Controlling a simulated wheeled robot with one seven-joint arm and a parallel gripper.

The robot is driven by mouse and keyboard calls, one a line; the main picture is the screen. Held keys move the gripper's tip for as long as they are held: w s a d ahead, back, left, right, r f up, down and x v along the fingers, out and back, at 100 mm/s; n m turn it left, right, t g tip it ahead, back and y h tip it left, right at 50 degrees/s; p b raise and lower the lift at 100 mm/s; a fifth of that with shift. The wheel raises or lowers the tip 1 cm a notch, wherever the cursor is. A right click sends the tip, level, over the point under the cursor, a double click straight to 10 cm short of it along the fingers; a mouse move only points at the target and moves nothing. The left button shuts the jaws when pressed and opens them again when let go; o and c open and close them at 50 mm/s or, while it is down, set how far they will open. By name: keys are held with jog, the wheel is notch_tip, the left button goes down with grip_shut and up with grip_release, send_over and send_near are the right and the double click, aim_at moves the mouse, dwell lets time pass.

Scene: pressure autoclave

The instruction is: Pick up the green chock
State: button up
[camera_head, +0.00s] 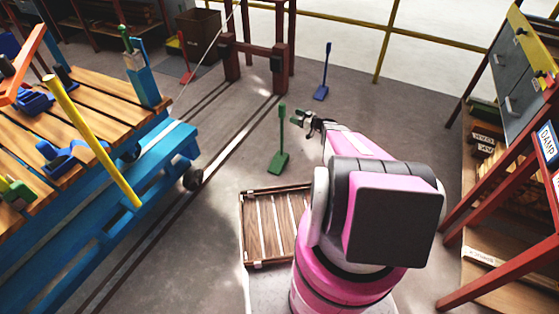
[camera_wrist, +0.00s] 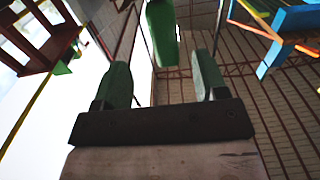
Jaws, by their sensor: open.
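The green chock (camera_head: 279,160) stands on the floor with its tall handle upright, left of my gripper in the head view. My gripper (camera_head: 305,120) is at the end of my pink arm, close to the right of the handle's top. In the wrist view my gripper (camera_wrist: 162,82) has its two green fingers wide apart, with nothing held between them. A green piece (camera_wrist: 162,32) shows beyond the gap between the fingertips; it looks like part of the chock. I cannot tell its exact distance from the fingers.
A blue chock (camera_head: 321,92) and a red chock (camera_head: 186,75) stand farther back. A slatted wooden pallet (camera_head: 273,228) lies nearer. A blue cart with a wooden top (camera_head: 92,85) is at left, a red-framed rack (camera_head: 500,250) at right. Floor around the green chock is clear.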

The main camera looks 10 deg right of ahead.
aim_at(285, 113)
jog(key=x, duration=0.8)
jog(key=shift+a, duration=0.3)
grip_shut()
